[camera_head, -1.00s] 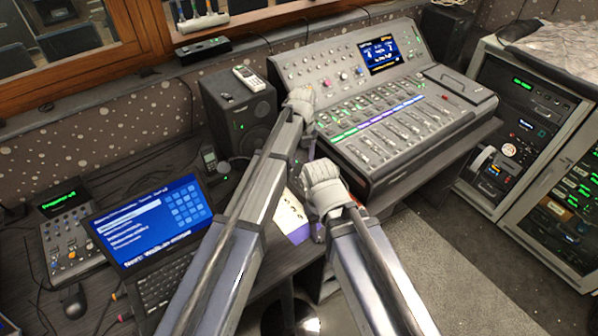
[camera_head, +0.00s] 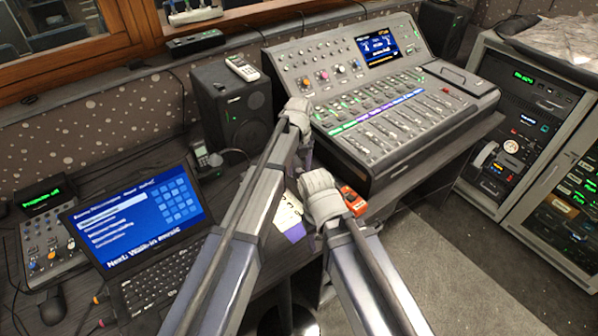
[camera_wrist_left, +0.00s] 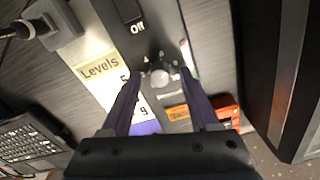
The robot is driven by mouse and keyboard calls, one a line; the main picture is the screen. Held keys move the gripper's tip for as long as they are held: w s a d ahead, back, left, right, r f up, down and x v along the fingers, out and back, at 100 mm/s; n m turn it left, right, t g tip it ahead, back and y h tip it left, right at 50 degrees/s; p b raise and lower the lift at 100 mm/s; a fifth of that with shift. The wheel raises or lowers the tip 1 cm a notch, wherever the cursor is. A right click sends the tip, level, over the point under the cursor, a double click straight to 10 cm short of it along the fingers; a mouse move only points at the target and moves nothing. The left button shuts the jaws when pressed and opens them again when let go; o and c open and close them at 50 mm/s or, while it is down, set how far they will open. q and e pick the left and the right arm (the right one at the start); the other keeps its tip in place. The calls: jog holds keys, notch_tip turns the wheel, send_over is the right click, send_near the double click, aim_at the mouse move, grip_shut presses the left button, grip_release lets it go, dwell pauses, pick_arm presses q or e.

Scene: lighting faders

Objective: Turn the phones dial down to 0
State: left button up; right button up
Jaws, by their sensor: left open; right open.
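A round silver dial (camera_wrist_left: 160,76) sits on a small dark box in the left wrist view. I cannot read a name or its setting. My left gripper (camera_wrist_left: 166,56) is open, its two purple fingers on either side of the dial; I cannot tell whether they touch it. In the head view my left gripper (camera_head: 304,156) points down beside the mixer's left end, hiding the dial. My right gripper (camera_head: 318,208) is lower, in front of the desk edge, its fingers mostly hidden by the arm.
A paper marked Levels (camera_wrist_left: 100,70) lies left of the dial, and an orange-red object (camera_wrist_left: 226,108) lies to its right. The mixer (camera_head: 350,158) stands close on the right, a speaker (camera_head: 232,105) behind, and a laptop (camera_head: 140,222) on the left.

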pick_arm(q)
grip_shut()
dwell(0.5)
